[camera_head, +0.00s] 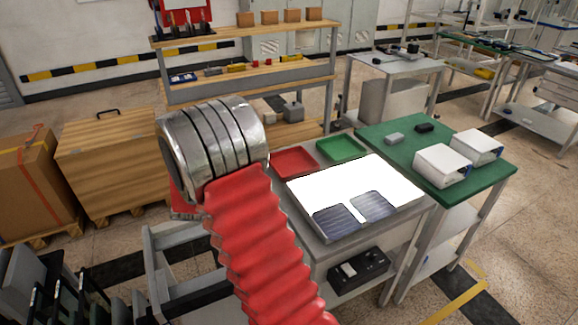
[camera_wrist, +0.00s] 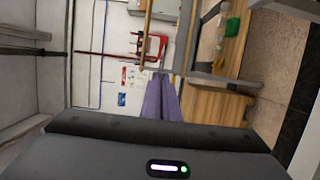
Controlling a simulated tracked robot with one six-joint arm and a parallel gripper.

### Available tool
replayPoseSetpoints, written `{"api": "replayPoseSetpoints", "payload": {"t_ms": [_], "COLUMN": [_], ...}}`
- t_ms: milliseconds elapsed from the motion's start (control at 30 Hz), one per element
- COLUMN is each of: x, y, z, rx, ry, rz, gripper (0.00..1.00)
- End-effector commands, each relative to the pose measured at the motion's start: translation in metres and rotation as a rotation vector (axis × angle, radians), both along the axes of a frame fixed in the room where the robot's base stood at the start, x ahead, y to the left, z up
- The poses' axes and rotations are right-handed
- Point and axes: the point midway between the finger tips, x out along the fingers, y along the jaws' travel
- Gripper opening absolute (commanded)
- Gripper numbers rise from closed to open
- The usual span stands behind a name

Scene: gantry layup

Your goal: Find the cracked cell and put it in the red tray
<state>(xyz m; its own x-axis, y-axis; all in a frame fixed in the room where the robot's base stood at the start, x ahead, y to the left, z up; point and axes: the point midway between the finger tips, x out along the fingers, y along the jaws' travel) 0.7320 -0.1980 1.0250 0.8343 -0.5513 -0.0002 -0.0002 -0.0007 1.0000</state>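Two dark blue cells lie on the bright white panel (camera_head: 345,180) on the grey bench in the head view: a left cell (camera_head: 336,221) and a right cell (camera_head: 373,205). At this size I cannot tell which is cracked. The red tray (camera_head: 295,162) sits behind the panel's left side and looks empty. In the head view my arm covers the area left of the bench and my gripper's fingers are hidden. In the wrist view my gripper's purple-grey fingers (camera_wrist: 162,92) stand close together with nothing seen between them. No cell or tray shows there.
A green tray (camera_head: 342,148) stands beside the red one. A green-topped table (camera_head: 470,186) with two white boxes adjoins on the right. A black control box (camera_head: 359,268) sits on the lower shelf. Wooden crates (camera_head: 112,160) and shelving (camera_head: 250,80) stand left and behind.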

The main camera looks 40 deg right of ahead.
Motion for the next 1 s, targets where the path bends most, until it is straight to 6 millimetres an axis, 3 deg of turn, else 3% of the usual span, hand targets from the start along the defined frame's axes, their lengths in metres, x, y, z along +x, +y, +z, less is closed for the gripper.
{"api": "replayPoseSetpoints", "payload": {"t_ms": [467, 1000], "x": [0.015, -0.006], "y": [-0.114, -0.223], "z": [0.008, -0.010], "rx": [0.001, 0.001], "ry": [0.001, 0.001], "rz": [-0.381, -0.794], "gripper": [0.00, 0.00]}}
